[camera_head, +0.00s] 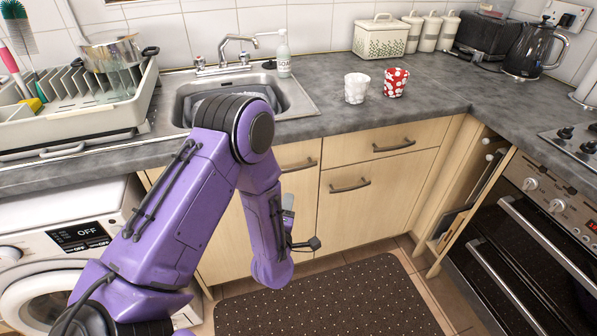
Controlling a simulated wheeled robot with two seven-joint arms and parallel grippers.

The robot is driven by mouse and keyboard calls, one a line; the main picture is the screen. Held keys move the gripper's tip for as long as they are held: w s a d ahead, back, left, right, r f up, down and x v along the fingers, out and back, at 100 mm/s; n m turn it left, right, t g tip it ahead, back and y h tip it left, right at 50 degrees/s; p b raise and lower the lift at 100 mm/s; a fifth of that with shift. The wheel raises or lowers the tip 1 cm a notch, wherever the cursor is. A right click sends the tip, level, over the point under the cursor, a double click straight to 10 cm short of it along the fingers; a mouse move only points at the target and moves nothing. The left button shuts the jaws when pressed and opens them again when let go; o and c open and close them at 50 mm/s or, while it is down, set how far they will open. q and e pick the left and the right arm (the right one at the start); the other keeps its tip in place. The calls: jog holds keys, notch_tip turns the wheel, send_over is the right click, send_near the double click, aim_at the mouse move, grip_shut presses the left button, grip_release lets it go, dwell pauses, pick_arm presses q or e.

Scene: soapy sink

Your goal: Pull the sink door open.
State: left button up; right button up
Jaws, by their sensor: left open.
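The sink (292,99) is set in the grey worktop at the back, left of centre. Below it is the light wood sink door (304,215), which looks shut. My left gripper (299,228) is in front of the door, low down at the forearm's end. It is open, with nothing visible in it. I cannot tell whether it touches the door. My right gripper is not in view.
A washing machine (60,235) stands left and an oven (530,240) right. A neighbouring cabinet door (365,215) with a dark handle is shut. A dark dotted mat (340,300) covers the floor in front. Two cups, one white (357,88) and one red (396,82), stand on the worktop.

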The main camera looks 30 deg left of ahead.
aim_at(292, 170)
pick_arm(q)
jog(key=w+a+r, duration=0.1)
jog(key=w, duration=0.2)
jog(key=w+a+r+n+p, duration=0.1)
jog(key=w+a, duration=0.1)
jog(key=w, duration=0.2)
jog(key=w+a+r+n+t+y, duration=0.1)
jog(key=w+a, duration=0.1)
jog(key=w, duration=0.2)
jog(key=shift+a+r+p, duration=0.1)
jog(key=shift+a+p, duration=0.1)
jog(key=shift+p, duration=0.1)
grip_shut()
